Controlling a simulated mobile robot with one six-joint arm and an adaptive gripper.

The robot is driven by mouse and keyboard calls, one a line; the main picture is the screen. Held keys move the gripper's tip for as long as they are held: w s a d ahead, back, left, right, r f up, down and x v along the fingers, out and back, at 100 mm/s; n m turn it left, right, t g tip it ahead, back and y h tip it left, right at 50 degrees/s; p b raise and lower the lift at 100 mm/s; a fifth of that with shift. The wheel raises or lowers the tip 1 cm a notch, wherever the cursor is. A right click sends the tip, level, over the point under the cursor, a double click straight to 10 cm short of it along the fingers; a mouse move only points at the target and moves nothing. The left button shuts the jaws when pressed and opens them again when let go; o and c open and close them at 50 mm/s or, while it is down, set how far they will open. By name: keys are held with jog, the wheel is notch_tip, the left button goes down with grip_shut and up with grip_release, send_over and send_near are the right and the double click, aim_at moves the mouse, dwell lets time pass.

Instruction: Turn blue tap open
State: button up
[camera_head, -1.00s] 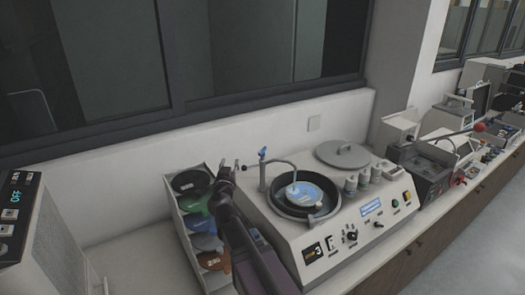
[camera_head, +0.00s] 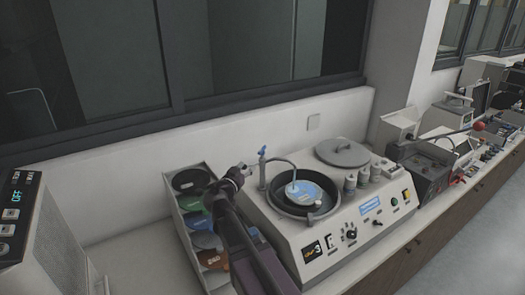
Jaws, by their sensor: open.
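The blue tap (camera_head: 262,151) is a small blue handle on top of a grey curved spout pipe at the back left of the polishing machine (camera_head: 318,262). The spout bends over a round bowl with a blue disc (camera_head: 304,192) in it. My gripper (camera_head: 246,168) is at the end of my dark arm, just left of the tap and slightly lower in the picture. It looks apart from the tap, with nothing seen in it. Its fingers are small and partly hidden by the wrist.
A rack of coloured discs (camera_head: 176,216) stands left of the machine, partly behind my arm. A white device (camera_head: 40,240) stands at far left. The wall is close behind.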

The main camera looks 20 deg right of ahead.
aim_at(259, 153)
jog(key=x, duration=1.3)
jog(key=shift+w+d, duration=0.2)
jog(key=shift+w, duration=0.05)
grip_shut()
